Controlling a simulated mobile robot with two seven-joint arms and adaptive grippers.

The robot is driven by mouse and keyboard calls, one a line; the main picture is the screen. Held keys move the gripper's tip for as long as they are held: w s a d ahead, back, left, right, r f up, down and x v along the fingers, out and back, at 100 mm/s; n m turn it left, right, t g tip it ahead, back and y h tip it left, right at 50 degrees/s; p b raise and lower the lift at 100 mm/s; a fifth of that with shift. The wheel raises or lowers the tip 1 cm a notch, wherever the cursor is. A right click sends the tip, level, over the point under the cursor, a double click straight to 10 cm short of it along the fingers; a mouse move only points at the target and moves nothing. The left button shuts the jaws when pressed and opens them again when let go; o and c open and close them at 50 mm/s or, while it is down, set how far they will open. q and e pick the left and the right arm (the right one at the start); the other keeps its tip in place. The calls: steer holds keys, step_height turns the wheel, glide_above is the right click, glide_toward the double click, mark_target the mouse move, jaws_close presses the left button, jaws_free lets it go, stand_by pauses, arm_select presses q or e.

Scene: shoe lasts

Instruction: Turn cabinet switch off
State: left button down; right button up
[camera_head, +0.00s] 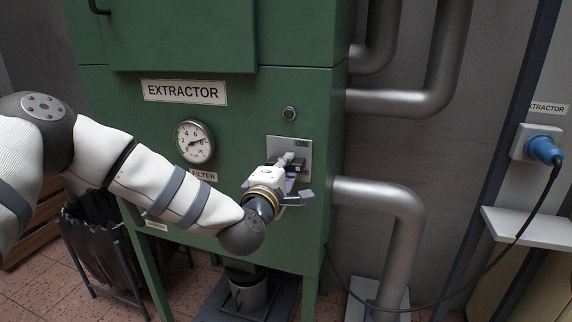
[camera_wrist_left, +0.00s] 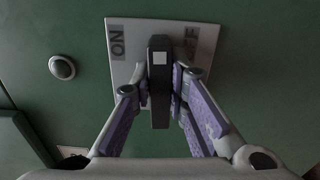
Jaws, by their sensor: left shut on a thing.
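The cabinet switch is a pale plate (camera_head: 277,146) on the front of the green extractor cabinet (camera_head: 240,130). In the head view "ON" is at the plate's top, and its lower part is mostly hidden by my gripper. My left gripper (camera_head: 290,166) is at the plate. In the left wrist view the plate (camera_wrist_left: 125,68) has "ON" at left and a partly covered "OFF" at right. A black switch handle (camera_wrist_left: 159,85) with a white mark stands between the two labels. My left gripper is shut on this handle. I cannot tell its exact setting.
A round button (camera_head: 289,113) is above the plate, and a pressure gauge (camera_head: 194,142) is to its left. Metal pipes (camera_head: 400,200) run along the cabinet's right side. A blue plug (camera_head: 543,150) with a cable is at far right. A black bag (camera_head: 95,240) stands at lower left.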

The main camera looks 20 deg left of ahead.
arm_select(q)
steer(key=shift+m, duration=0.5)
steer(key=c, duration=1.6)
jaws_free()
steer(key=shift+o, duration=0.2)
steer(key=shift+s, duration=0.1)
steer(key=s, duration=1.1)
steer(key=shift+s+a, duration=0.25)
steer(key=shift+s, duration=0.15)
